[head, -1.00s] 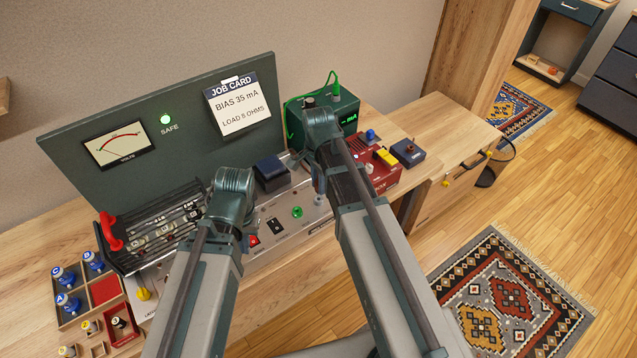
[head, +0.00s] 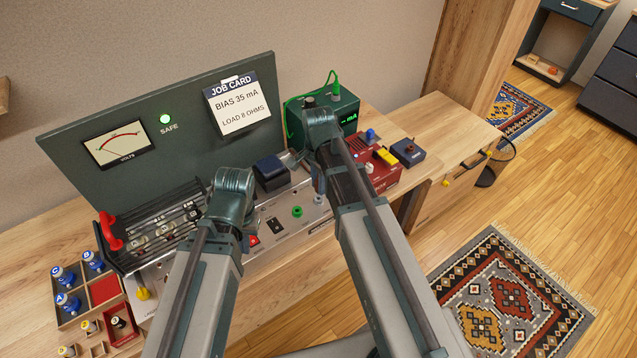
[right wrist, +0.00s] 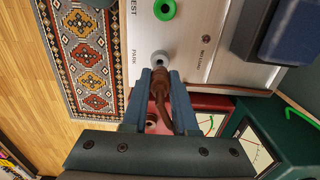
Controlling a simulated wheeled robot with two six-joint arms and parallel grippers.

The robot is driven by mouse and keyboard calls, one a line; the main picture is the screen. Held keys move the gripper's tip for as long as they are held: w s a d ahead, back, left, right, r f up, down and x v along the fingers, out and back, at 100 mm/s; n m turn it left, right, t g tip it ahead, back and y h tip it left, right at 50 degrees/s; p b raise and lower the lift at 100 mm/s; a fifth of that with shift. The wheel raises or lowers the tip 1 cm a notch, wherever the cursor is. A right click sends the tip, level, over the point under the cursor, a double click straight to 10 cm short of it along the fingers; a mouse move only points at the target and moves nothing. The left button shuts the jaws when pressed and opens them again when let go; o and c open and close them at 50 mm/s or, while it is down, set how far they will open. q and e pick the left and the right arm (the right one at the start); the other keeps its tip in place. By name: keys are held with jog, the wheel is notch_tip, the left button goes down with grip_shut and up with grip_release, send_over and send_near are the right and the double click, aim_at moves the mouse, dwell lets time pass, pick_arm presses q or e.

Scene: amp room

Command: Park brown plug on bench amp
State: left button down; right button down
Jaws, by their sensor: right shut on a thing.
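In the right wrist view, my right gripper (right wrist: 160,82) is shut on the brown plug (right wrist: 159,92), whose brown cable trails back between the fingers. The plug's front end is right at the grey socket (right wrist: 160,58) marked PARK on the pale panel of the bench amp (right wrist: 187,32). I cannot tell whether it touches or is inside the socket. The grey socket also shows in the head view (head: 319,199), close to my right gripper (head: 318,183). My left gripper (head: 233,183) hangs over the amp, its fingertips hidden by its own arm.
A green socket (head: 297,211) sits beside the grey one. A dark blue block (head: 271,172) stands on the amp. A red box (head: 372,172) and a green meter box (head: 345,110) stand to the right. A tray (head: 75,322) with blue-topped pieces is at left.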

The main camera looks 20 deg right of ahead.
jog(key=shift+f+b, duration=1.7)
dwell(0.7)
jog(key=c, duration=0.6)
grip_release()
jog(key=shift+r, duration=0.1)
notch_tip(320, 180, up, 14)
jog(key=p, duration=1.4)
jog(key=shift+f, duration=0.2)
